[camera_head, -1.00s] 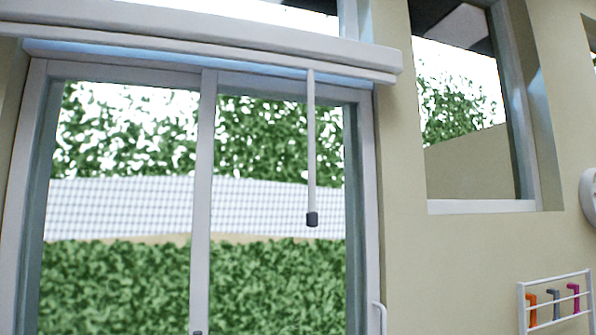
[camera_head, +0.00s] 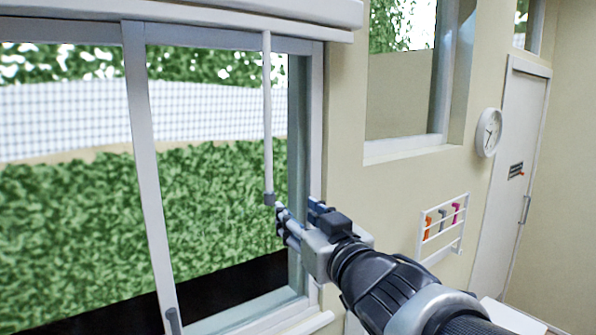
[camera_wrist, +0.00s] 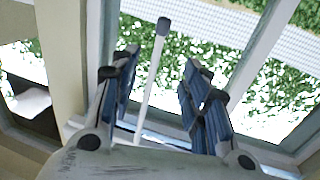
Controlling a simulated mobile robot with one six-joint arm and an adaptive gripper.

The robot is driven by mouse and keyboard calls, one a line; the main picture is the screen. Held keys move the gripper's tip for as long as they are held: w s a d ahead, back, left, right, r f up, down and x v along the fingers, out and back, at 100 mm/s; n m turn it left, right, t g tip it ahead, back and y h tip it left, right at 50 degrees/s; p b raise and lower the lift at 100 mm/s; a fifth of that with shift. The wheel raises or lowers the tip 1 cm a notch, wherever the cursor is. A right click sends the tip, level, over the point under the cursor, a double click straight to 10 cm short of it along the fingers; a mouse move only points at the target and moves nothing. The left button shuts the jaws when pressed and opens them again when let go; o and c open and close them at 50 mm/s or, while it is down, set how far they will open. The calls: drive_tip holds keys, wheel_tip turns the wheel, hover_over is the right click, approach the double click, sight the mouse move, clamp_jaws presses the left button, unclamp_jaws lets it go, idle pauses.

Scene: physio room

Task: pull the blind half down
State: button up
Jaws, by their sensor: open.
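The blind (camera_head: 200,10) is rolled up in its pale housing along the top of the window, with a rail at its lower edge. A thin white pull rod (camera_head: 267,110) hangs straight down from it and ends in a dark grey knob (camera_head: 269,199). My gripper (camera_head: 280,222) is open and empty, its fingertips close by the knob in the head view. In the wrist view the rod (camera_wrist: 150,85) and knob (camera_wrist: 162,27) show between my two open fingers (camera_wrist: 158,72), touching neither visibly. How far the rod is in depth from the fingers I cannot tell.
The sliding window frame (camera_head: 140,120) and its handle (camera_head: 174,320) are at the left. A wall rack (camera_head: 442,228) with coloured hooks, a round clock (camera_head: 488,132) and a door (camera_head: 512,190) are to the right.

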sight(271, 189)
drive_tip(key=p+x, duration=0.3)
drive_tip(key=x, duration=1.4)
drive_tip(key=shift+w+a, duration=0.1)
drive_tip(key=shift+w, duration=0.1)
drive_tip(key=shift+c, duration=0.3)
clamp_jaws()
